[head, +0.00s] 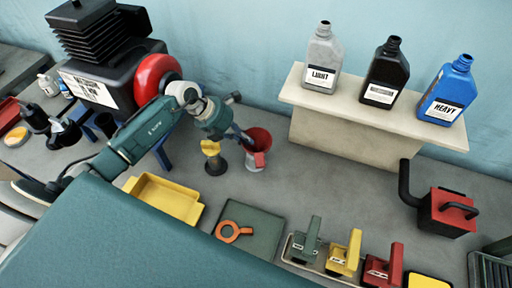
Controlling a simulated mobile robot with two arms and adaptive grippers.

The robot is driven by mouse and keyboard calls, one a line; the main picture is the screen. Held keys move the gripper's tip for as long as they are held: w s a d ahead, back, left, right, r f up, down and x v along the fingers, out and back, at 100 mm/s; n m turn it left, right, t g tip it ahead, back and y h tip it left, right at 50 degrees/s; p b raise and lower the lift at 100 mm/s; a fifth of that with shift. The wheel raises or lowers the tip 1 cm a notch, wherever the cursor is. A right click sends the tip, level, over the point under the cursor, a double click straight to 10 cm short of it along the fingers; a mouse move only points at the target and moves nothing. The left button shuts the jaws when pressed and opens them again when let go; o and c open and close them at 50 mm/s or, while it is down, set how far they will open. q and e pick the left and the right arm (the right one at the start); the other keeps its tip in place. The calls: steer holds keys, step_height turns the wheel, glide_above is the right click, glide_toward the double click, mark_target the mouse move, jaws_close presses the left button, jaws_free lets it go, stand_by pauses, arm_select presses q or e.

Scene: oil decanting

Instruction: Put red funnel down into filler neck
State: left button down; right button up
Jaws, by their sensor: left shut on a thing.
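The red funnel (260,137) is at the middle of the bench, mouth up, with a red tab on its near side. My left gripper (246,137) is shut on the funnel at its rim. A grey cup-like holder (254,167) is directly below the funnel; I cannot tell whether the funnel rests in it or is held just above. An upright black pipe (405,182) on a red and black unit (448,212) stands at the right and looks like the filler neck; its opening shows nothing in it. My right gripper is out of view.
A yellow funnel (210,147) on a dark stand is just left of the gripper. A raised shelf (345,102) holds grey, black and blue bottles. A yellow tray (142,190), a green mat (262,240) and several handled blocks line the front. Bench between funnel and pipe is clear.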

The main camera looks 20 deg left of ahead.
arm_select(q)
steer(key=shift+r, duration=0.2)
steer(key=shift+h+b, duration=0.3)
steer(key=shift+b, duration=0.1)
steer(key=shift+r+p, duration=0.8)
steer(key=shift+r, duration=0.3)
stand_by(0.8)
